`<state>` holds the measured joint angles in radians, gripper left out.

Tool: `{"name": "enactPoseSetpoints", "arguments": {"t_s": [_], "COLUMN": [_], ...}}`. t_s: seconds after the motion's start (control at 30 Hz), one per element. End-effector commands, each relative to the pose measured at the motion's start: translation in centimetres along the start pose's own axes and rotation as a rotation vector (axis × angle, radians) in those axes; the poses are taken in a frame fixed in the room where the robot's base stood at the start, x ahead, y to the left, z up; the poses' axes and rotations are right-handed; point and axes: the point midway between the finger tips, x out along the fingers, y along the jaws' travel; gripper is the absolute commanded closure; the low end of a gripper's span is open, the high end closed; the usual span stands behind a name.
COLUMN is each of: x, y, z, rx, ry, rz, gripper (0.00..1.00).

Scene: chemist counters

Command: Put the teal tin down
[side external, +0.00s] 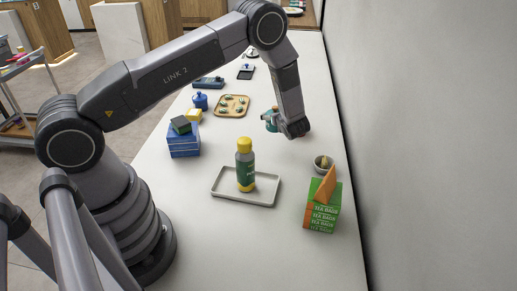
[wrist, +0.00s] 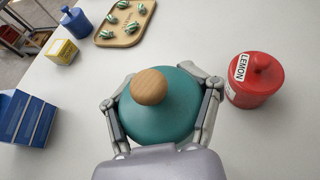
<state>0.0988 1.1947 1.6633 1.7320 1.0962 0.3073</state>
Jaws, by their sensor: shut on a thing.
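The teal tin (wrist: 158,118) has a round wooden knob on its lid and fills the middle of the wrist view. My gripper (wrist: 162,105) is shut around it, with one finger against each side. In the side view the teal tin (side external: 271,119) shows only in part beside my gripper (side external: 284,124), over the far right half of the counter. Its underside is hidden, so I cannot tell whether it touches the counter.
A red tin labelled LEMON (wrist: 255,80) stands close to the right of my gripper. A wooden tray (side external: 232,105) with striped pieces, a blue tin (side external: 200,101), a yellow box (side external: 194,115) and blue boxes (side external: 184,140) stand left. A grey tray (side external: 227,194) holds a green bottle (side external: 245,170); a tea box (side external: 323,211) stands nearer.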

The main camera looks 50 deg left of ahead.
Motion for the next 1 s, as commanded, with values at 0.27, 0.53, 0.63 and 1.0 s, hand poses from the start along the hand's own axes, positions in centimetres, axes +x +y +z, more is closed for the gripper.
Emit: {"name": "enactPoseSetpoints", "arguments": {"t_s": [0.27,0.53,0.63,1.0], "x": [1.4,2.7,2.7,2.9], "y": [0.0,0.1,0.0,0.1], "z": [-3.0,-6.1,-6.1,-6.4], "rx": [-0.001,-0.001,-0.002,-0.001], "ry": [-0.002,-0.002,-0.002,-0.001], "rz": [-0.001,-0.001,-0.001,-0.001], "gripper": [0.85,0.85,0.86,0.31]}}
